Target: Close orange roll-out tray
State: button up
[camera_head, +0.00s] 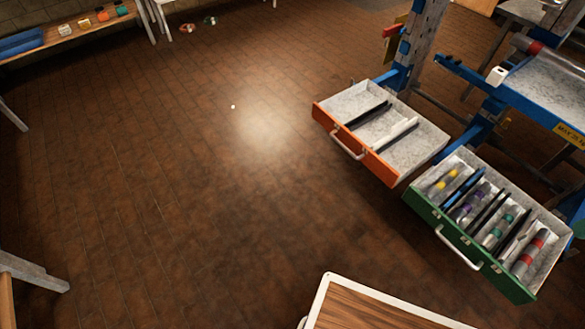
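The orange roll-out tray (357,157) is at the right of the head view, pulled out from a blue-framed rack (484,125). Its front is orange with a pale bar handle (347,146). Its grey inside holds a dark bar and a pale bar lying lengthwise. No gripper touches it in this view. My gripper does not show.
A green-fronted tray (470,247) with several tools stands open just right of the orange one. A wood-topped surface with a white rim (322,297) is at the bottom. A bench (78,37) stands at upper left. The brick floor (190,180) left of the trays is clear.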

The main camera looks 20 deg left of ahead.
aim_at(376, 127)
jog(key=u, duration=0.85)
jog(key=i, duration=0.95)
jog(key=z, duration=0.4)
jog(key=k, duration=0.55)
jog(key=z, duration=1.1)
jog(key=i, duration=0.6)
jog(key=u, duration=0.4)
